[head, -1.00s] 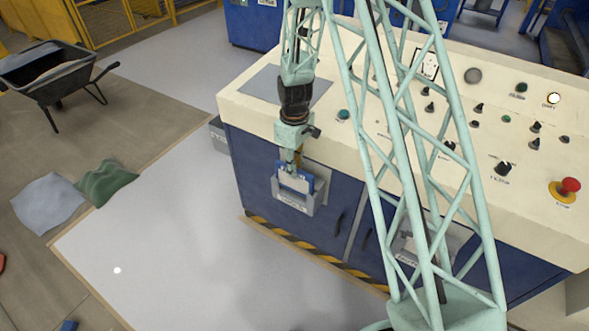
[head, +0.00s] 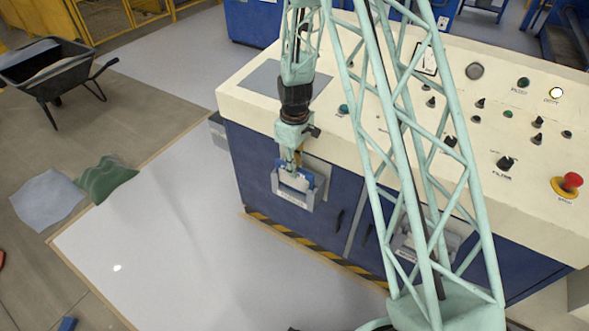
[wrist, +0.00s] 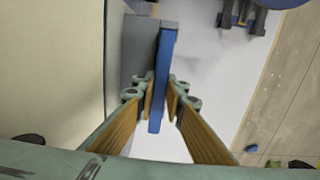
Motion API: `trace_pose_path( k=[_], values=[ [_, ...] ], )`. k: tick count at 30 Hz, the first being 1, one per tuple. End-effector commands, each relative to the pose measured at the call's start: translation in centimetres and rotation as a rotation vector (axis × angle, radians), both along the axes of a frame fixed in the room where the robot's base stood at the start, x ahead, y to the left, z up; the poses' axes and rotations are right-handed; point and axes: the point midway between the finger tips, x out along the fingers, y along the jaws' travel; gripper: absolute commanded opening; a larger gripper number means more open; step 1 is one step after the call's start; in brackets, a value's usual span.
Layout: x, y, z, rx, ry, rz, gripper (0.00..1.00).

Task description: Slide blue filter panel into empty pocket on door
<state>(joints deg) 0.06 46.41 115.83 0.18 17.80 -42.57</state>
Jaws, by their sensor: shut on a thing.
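The blue filter panel (head: 307,180) is gripped at its top edge by my gripper (head: 297,168), which points down in front of the blue cabinet door (head: 337,190). The grey pocket (head: 297,198) on that door surrounds the lower part of the panel in the head view. How deep the panel sits in it cannot be told. In the wrist view the blue panel (wrist: 162,75) appears edge-on, between the two tan-padded fingers of my gripper (wrist: 160,100). A grey block-like part (wrist: 140,48) lies right along its left side.
A second grey pocket (head: 428,243) on the door to the right is partly hidden behind my arm. The cream console top (head: 500,130) with knobs and a red emergency button (head: 570,182) overhangs the doors. The light floor (head: 170,240) in front is clear.

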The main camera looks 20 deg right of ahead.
Motion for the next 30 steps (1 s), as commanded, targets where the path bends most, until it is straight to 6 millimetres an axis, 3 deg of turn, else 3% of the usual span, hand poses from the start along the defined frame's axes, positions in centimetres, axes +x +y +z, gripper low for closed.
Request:
trace_pose_path(
  k=[30],
  values=[
    [0.0,0.0,-1.1,0.000,0.000,0.000,0.00]
  ],
)
